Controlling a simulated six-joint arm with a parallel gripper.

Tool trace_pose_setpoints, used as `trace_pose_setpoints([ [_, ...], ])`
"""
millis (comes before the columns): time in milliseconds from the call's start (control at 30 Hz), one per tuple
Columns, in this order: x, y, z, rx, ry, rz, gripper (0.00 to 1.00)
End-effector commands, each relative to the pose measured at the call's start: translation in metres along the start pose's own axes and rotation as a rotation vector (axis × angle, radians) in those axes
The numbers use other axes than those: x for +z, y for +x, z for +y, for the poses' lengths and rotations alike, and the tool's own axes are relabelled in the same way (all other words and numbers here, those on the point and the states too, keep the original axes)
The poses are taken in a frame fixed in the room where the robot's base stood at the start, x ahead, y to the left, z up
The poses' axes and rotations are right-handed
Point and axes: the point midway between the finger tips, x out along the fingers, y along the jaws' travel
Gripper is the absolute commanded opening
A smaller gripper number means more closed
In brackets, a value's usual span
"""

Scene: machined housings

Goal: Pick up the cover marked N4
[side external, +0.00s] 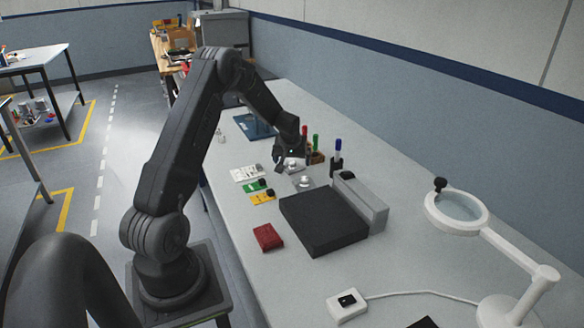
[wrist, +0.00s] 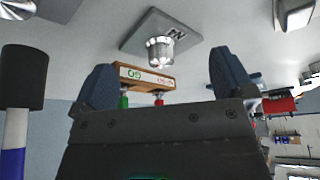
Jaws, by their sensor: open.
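A grey square cover with a shiny metal knob (wrist: 160,52) shows in the wrist view, which looks upside down. Dark marking is visible on its plate, partly hidden by the knob, and I cannot read it fully. A grey plate with a pale knob (side external: 303,182) lies on the bench below my gripper in the side view. My gripper (side external: 287,165) is open above the bench. In the wrist view, its two blue-grey fingers (wrist: 163,62) stand wide apart with nothing gripped. The knob appears beyond the fingertips, roughly between them in the picture.
A wooden block (wrist: 147,78) with red and green markers stands close by. A dark cup with a blue marker (side external: 336,160) is to its right. White, green and yellow plates (side external: 254,187) lie left; a black slab (side external: 322,220) and grey block (side external: 362,203) lie nearer.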

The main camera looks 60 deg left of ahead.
Motion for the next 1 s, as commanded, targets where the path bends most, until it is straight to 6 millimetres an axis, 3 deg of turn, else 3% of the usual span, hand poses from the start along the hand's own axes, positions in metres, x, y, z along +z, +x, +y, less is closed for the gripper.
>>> trace_pose_setpoints([
  [133,0.000,0.015,0.000,0.000,0.000,0.000,1.00],
  [400,-0.001,0.017,0.000,0.001,0.000,0.001,0.99],
  [1000,0.001,0.018,0.000,0.000,0.001,-0.004,0.42],
])
